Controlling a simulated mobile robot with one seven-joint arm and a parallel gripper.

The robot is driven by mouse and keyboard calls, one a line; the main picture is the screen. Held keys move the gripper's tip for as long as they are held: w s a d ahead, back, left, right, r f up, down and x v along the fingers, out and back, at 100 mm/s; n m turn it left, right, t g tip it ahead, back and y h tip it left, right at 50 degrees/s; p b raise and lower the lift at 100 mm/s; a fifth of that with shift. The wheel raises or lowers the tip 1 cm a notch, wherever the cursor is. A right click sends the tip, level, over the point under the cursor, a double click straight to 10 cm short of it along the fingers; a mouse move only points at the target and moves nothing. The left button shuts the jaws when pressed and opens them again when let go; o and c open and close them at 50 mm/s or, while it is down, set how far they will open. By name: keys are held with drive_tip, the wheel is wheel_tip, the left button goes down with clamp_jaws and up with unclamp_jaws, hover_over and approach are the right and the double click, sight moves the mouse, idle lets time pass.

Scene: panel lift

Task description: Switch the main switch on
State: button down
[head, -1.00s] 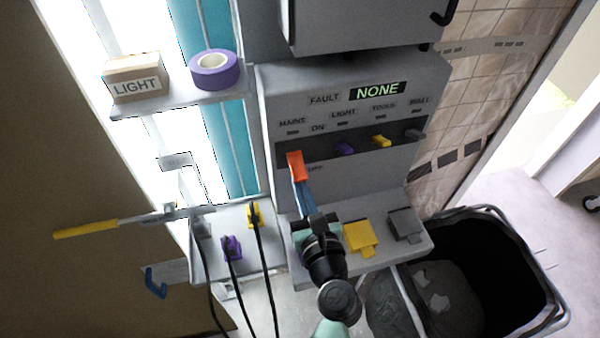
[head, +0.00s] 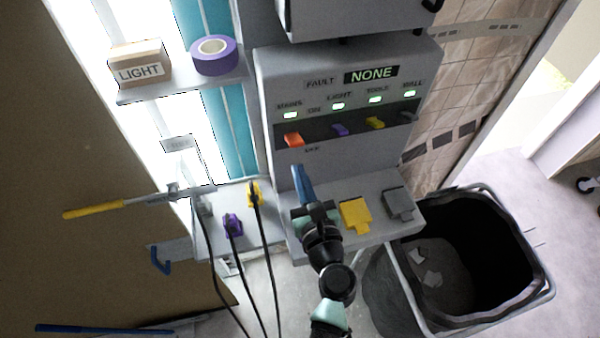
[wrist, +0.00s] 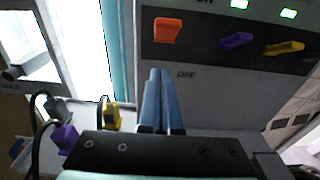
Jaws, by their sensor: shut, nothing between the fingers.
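The main switch is the orange lever (head: 293,140) under the MAINS label on the grey panel (head: 285,75). It now points up toward ON, and the green lamp (head: 291,115) above it is lit. It also shows in the wrist view (wrist: 167,30), above the OFF mark. My gripper (head: 300,170) is below the orange lever and apart from it. In the wrist view its two blue fingers (wrist: 160,75) are together with nothing between them.
Purple (head: 340,130), yellow (head: 375,123) and grey levers (head: 408,117) sit right of the main switch, their lamps lit. The display (head: 371,75) reads NONE. A shelf (head: 180,90) holds a LIGHT box (head: 140,65) and purple tape (head: 215,55). A black bin (head: 465,260) stands lower right.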

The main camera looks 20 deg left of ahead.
drive_tip(key=s+d+r+p, duration=0.1)
drive_tip(key=s+d+r, duration=0.3)
drive_tip(key=s+r, duration=0.2)
drive_tip(key=shift+r+p, duration=0.35)
drive_tip(key=shift+r, duration=0.05)
drive_tip(key=shift+d, duration=0.1)
drive_tip(key=w+d+r+n+t+h+b, duration=0.1)
drive_tip(key=w+d+r+n+t, duration=0.15)
drive_tip(key=r+n, duration=0.85)
drive_tip(key=w+d+r+n+t+h, duration=0.1)
drive_tip(key=w+r+n+t+h, duration=0.15)
drive_tip(key=r+n, duration=0.85)
drive_tip(key=s+d+r+n+t+h, duration=0.2)
drive_tip(key=s+r, duration=0.1)
drive_tip(key=r, duration=0.6)
drive_tip(key=s+d+r+n+t+h, duration=0.2)
drive_tip(key=s+r+t, duration=0.1)
drive_tip(key=r, duration=0.5)
drive_tip(key=s+d+r+n+t+h+b, duration=0.1)
drive_tip(key=s+d+r+n+t+h, duration=0.1)
drive_tip(key=r, duration=0.7)
drive_tip(key=shift+s+r+n+t, duration=0.35)
drive_tip(key=shift+s+n+t, duration=0.3)
drive_tip(key=shift+s, duration=0.6)
